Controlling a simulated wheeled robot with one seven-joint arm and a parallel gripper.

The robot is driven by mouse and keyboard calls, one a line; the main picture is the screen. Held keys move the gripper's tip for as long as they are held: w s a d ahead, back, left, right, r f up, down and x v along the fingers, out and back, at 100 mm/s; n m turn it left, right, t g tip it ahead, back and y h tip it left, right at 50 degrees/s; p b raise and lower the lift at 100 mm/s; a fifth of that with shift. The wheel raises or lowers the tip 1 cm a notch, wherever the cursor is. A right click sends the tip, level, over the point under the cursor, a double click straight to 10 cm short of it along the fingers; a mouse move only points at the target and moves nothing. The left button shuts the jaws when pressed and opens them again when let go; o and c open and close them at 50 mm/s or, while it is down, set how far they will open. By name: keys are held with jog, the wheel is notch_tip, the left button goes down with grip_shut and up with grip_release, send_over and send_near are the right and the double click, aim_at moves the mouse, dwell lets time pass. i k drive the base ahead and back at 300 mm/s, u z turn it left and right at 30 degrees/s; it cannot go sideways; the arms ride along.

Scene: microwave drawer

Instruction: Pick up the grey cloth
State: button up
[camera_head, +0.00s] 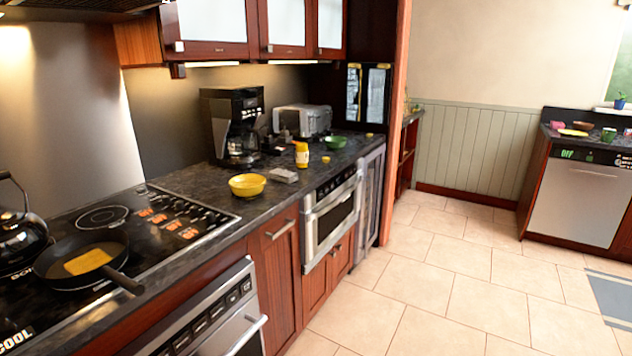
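A small grey folded item (284,175), which looks like the grey cloth, lies on the dark countertop (215,179). It is just right of the yellow bowl (247,185) and in front of the coffee maker (233,126). It is small in the picture, so its folds are hard to make out. My gripper is not in view.
A yellow bottle (302,155), a green bowl (335,142) and a toaster (303,120) stand farther along the counter. A pan (83,262) and a kettle (17,228) sit on the stove. The tiled floor (440,270) to the right is open.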

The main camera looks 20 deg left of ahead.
aim_at(278, 175)
jog(key=z, duration=0.15)
jog(key=i, duration=1.8)
jog(key=u, duration=0.85)
jog(key=i, duration=0.95)
jog(key=u, duration=0.95)
jog(key=i, duration=0.5)
jog(key=u, duration=0.3)
